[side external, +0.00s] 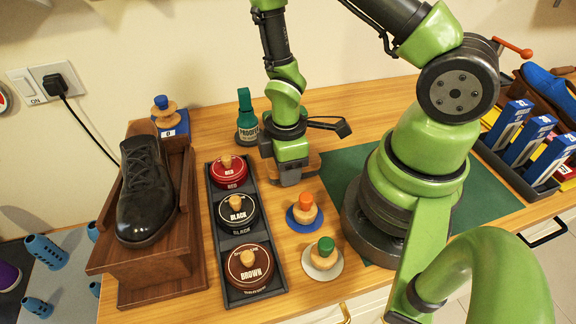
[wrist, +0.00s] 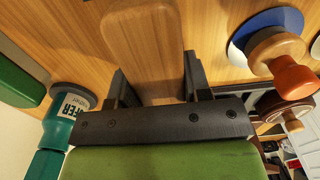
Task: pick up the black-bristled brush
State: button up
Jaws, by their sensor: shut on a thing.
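My gripper (side external: 289,178) is low over the bench, just right of the tray of polish tins. In the wrist view my gripper's two dark fingers (wrist: 156,82) stand on either side of a long wooden brush back (wrist: 145,40) and are shut on it. The brush's wooden end (side external: 313,164) shows behind the gripper in the side view. Its bristles are hidden, so I cannot tell their colour or whether they touch the bench.
A dark tray (side external: 278,275) with red, black and brown tins is left. Orange-topped (side external: 305,205) and green-topped (side external: 325,250) daubers stand close by. A green proofer bottle (side external: 246,118) is behind. A black shoe (side external: 145,190) sits on a wooden stand. A green mat (side external: 340,170) lies right.

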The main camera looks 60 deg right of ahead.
notch_tip(320, 180, up, 10)
jog(key=shift+f, duration=0.15)
dwell(0.3)
